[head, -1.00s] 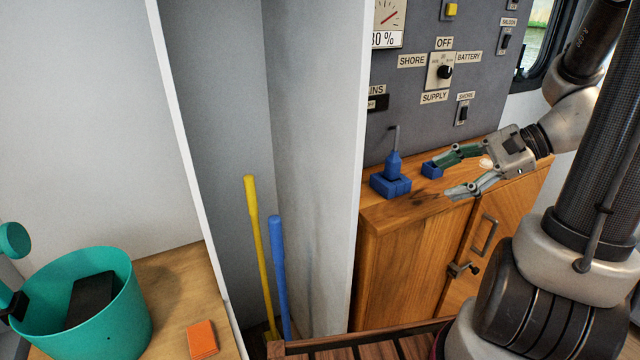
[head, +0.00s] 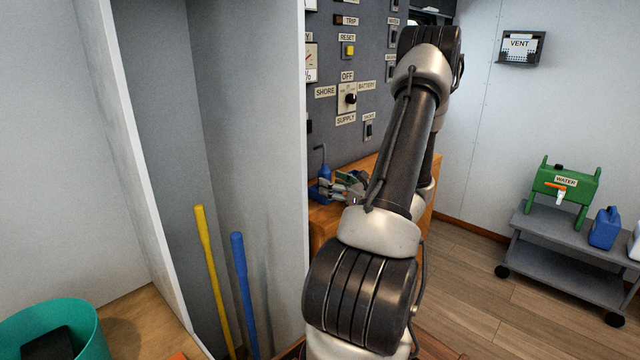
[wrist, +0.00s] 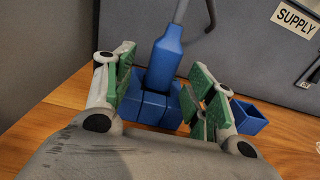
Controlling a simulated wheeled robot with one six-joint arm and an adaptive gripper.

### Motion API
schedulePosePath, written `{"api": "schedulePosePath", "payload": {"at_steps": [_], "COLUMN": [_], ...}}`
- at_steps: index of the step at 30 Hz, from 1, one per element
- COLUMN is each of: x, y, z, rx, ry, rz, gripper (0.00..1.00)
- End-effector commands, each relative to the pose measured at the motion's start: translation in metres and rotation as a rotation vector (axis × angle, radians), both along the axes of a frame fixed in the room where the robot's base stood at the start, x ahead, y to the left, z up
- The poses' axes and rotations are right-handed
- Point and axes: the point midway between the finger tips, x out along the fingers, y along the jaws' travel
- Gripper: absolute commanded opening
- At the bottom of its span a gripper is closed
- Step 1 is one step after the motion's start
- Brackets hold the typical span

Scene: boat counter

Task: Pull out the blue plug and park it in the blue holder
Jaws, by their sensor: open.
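The blue plug (wrist: 163,62) stands upright in a blue block-shaped socket (wrist: 152,108) on the wooden counter, with a grey cable rising from its top. The plug also shows in the head view (head: 325,172), partly behind my gripper. My gripper (wrist: 163,88) is open, with a green-padded finger on each side of the plug and socket in the wrist view. I cannot tell whether the pads touch them. The blue holder (wrist: 250,118), an empty open-topped box, sits on the counter just right of the right finger. In the head view my gripper (head: 345,186) and arm hide much of the counter.
A grey switch panel (head: 338,60) rises behind the counter (head: 322,222). A white partition (head: 255,120) stands to its left, beside yellow (head: 210,270) and blue (head: 243,285) poles.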

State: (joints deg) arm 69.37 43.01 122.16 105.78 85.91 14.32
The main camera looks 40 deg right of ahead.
Motion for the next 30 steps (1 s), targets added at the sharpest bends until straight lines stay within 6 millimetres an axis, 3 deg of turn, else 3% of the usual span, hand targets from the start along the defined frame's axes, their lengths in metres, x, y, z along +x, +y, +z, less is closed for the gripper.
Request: {"api": "schedulePosePath", "payload": {"at_steps": [7, 16, 24, 30], "x": [0.038, 0.044, 0.044, 0.044], "y": [0.002, 0.003, 0.003, 0.003], "z": [0.000, 0.000, 0.000, 0.000], "rx": [-0.001, -0.001, -0.001, -0.001], "ry": [0.001, 0.000, 0.000, 0.000], "rz": [0.004, 0.002, 0.002, 0.002], "gripper": [0.55, 0.55, 0.06, 0.05]}}
